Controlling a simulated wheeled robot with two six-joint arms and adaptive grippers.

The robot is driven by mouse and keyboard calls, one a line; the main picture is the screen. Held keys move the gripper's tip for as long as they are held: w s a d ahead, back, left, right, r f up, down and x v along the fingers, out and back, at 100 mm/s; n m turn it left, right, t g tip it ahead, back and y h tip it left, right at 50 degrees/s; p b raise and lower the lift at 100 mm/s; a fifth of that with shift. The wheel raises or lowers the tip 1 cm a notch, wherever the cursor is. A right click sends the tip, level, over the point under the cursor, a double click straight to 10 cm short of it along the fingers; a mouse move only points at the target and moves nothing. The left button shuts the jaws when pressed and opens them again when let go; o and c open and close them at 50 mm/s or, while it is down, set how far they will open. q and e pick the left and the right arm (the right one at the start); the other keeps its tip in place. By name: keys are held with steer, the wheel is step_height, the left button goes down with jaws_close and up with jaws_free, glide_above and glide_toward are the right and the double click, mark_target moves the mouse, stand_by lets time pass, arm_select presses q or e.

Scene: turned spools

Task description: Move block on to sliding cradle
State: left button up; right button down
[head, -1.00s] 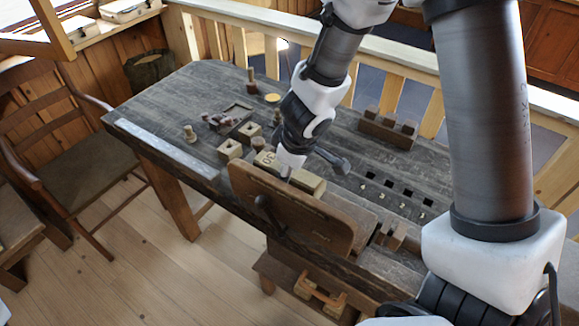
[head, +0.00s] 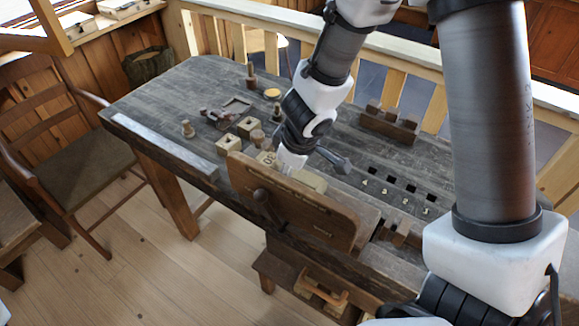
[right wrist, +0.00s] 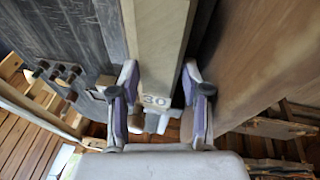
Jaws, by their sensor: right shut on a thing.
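A long pale wooden block (head: 312,180), marked "30" on its end, lies along the bench's front edge behind a broad brown vise jaw (head: 300,212). The gripper hides part of the block in the head view, and I cannot tell whether the block touches the bench. I cannot tell for sure which part is the sliding cradle. My left gripper is not in view.
Small square holed blocks (head: 229,145), turned spools (head: 188,129) and a dark rack (head: 388,125) stand on the grey bench top (head: 165,95). Several square holes (head: 391,180) lie right of the gripper.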

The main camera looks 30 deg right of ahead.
steer(key=shift+s+d, duration=0.1)
steer(key=shift+c, duration=2.3)
jaws_free()
steer(key=shift+d+f, duration=0.15)
steer(key=shift+d, duration=0.05)
steer(key=shift+a, duration=0.15)
steer(key=shift+c, duration=0.6)
